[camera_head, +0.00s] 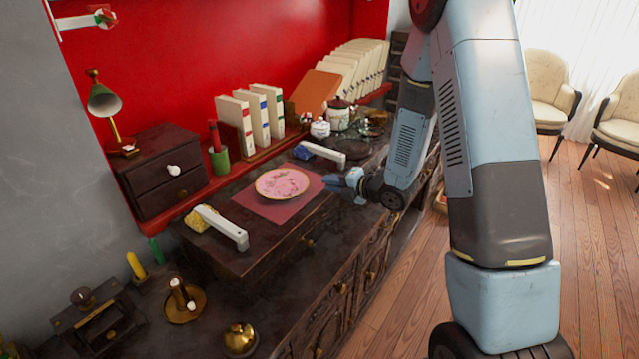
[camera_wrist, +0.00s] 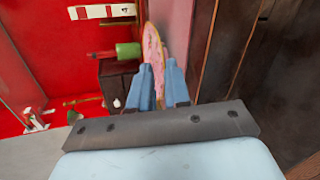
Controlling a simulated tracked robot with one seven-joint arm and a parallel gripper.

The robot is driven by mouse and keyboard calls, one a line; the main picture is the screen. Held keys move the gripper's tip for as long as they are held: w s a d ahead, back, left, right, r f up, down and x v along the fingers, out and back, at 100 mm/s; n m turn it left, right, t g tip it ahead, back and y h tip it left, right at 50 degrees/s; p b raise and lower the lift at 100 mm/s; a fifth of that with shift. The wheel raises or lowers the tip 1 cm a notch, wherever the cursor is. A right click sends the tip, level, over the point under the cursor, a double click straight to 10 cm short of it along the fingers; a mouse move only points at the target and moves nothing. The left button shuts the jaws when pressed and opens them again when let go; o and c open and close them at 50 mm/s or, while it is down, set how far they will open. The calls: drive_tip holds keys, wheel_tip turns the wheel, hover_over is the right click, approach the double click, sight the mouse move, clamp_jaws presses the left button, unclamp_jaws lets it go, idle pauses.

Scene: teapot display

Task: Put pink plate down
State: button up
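The pink plate (camera_head: 282,184) has a pale gold rim and a patterned face. In the head view it lies flat on a reddish-pink mat (camera_head: 262,210) on the dark cabinet top. My gripper (camera_head: 331,183) is low, just right of the plate, with a small gap between fingertips and rim. In the wrist view, the blue fingers (camera_wrist: 160,82) are apart, and the plate (camera_wrist: 152,48) shows nearly edge-on beyond and partly behind them. The fingers hide part of its near rim there. I see no finger pressing on it.
White-handled holders flank the mat, one at front left (camera_head: 222,226) and one behind (camera_head: 323,153). A small dark drawer box (camera_head: 165,170) stands left, with a green cup (camera_head: 220,160) beside it. A row of books (camera_head: 262,118) and jars (camera_head: 338,115) stand behind. A brass bell (camera_head: 240,338) is in front.

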drive_tip(key=s+d+r+m+t+h, duration=0.1)
drive_tip(key=s+d+r+m+h, duration=0.35)
drive_tip(key=d+r+m, duration=0.45)
drive_tip(key=s+d+r+m+h, duration=0.3)
drive_tip(key=d+r+m+h, duration=0.4)
drive_tip(key=r, duration=0.3)
drive_tip(key=s+r+m+g, duration=0.2)
drive_tip(key=s+r+m, duration=0.2)
drive_tip(key=s+m, duration=0.3)
drive_tip(key=s+r+m+g, duration=0.2)
drive_tip(key=s+r+m, duration=0.2)
drive_tip(key=s, duration=1.3)
drive_tip(key=m, duration=0.3)
drive_tip(key=shift+s+g+y, duration=0.25)
drive_tip(key=shift+g+y, duration=0.1)
drive_tip(key=shift+g, duration=0.05)
